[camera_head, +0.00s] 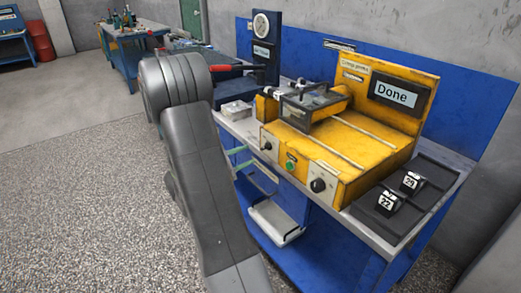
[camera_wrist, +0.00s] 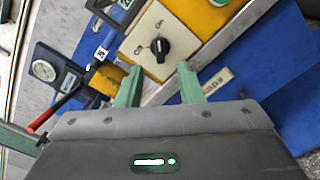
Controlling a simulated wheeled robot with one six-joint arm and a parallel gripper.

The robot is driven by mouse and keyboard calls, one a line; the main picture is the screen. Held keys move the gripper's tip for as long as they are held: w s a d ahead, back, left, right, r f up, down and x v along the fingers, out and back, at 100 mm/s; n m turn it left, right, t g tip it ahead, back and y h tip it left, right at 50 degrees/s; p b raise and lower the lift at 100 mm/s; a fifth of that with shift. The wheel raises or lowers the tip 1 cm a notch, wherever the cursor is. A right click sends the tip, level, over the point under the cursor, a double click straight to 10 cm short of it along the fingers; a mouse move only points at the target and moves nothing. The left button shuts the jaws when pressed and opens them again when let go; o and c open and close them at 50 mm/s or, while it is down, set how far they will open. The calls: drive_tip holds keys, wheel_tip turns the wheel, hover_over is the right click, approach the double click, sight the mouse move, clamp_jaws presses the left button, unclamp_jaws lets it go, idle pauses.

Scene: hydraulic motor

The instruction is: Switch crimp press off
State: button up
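The yellow crimp press (camera_head: 345,150) stands on the bench, and its screen (camera_head: 394,94) reads "Done". Its front has a left black knob (camera_head: 267,146), a green button (camera_head: 291,165) and a larger right black knob (camera_head: 318,185). In the wrist view a black knob (camera_wrist: 163,45) sits on a cream plate with small labels; the knob's setting is hard to read. My gripper (camera_wrist: 161,82) is open, with its green fingers apart and nothing between them. The knob lies just beyond the fingertips. In the head view my gripper (camera_head: 240,158) is left of the press front, partly hidden by my arm.
A black tray (camera_head: 432,205) with two numbered blocks, 22 (camera_head: 388,203) and 29 (camera_head: 411,182), lies right of the press. A gauge (camera_head: 262,26) and a red-handled tool (camera_head: 226,68) stand to the left. A light tray (camera_head: 275,222) sits below the bench top.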

sight(262, 149)
drive_tip(key=x, duration=0.6)
drive_tip(key=shift+w+d, duration=0.15)
drive_tip(key=shift+d, duration=0.1)
drive_tip(key=c, duration=0.7)
